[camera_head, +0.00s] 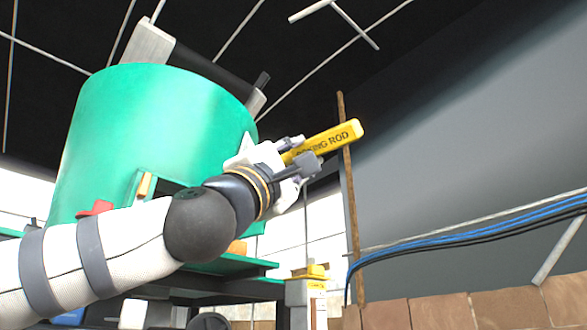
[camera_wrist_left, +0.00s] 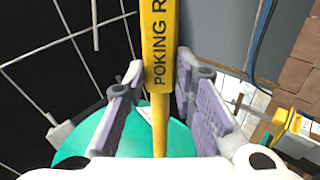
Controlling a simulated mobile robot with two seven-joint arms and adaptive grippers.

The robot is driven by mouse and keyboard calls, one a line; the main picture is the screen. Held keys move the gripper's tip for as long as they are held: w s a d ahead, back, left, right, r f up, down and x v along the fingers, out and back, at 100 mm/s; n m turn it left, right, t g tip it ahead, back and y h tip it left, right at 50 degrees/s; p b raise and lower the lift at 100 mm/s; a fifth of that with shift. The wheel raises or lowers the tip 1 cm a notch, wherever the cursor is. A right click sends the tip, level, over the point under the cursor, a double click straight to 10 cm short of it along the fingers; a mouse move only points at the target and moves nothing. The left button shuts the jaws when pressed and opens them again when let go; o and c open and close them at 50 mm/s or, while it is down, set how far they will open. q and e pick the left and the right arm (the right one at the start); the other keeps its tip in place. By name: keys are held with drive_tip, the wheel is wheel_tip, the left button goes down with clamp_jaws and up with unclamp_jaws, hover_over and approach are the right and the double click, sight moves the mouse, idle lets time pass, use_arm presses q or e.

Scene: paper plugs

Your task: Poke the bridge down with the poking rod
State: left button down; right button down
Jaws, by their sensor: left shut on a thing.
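The yellow poking rod (camera_head: 335,138), with dark lettering on its thick handle, is held up and tilted in front of the green drum-shaped container (camera_head: 150,130). My left gripper (camera_head: 301,156) is shut on the rod. In the left wrist view the thick lettered part of the rod (camera_wrist_left: 160,45) points to the top, and a thinner yellow shaft runs down between the fingers (camera_wrist_left: 163,90). The container's green rim shows below the fingers (camera_wrist_left: 85,148). I cannot make out the bridge in either view. My right gripper is not in view.
A thin brown upright pole (camera_head: 352,240) stands just behind the rod. Blue and black cables (camera_head: 470,222) run along the right. Brown blocks (camera_head: 455,310) line the lower right. A white box with a yellow top (camera_head: 305,290) stands below the gripper. A green ledge (camera_head: 235,264) juts out under the container.

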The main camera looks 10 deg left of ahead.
sight(337, 133)
use_arm(q)
drive_tip(key=s+d, duration=0.2)
drive_tip(key=s+d+p, duration=0.1)
drive_tip(key=s+d, duration=0.1)
drive_tip(key=d, duration=0.1)
drive_tip(key=shift+r, duration=0.1)
drive_tip(key=shift+s+d, duration=0.15)
drive_tip(key=shift+d, duration=0.1)
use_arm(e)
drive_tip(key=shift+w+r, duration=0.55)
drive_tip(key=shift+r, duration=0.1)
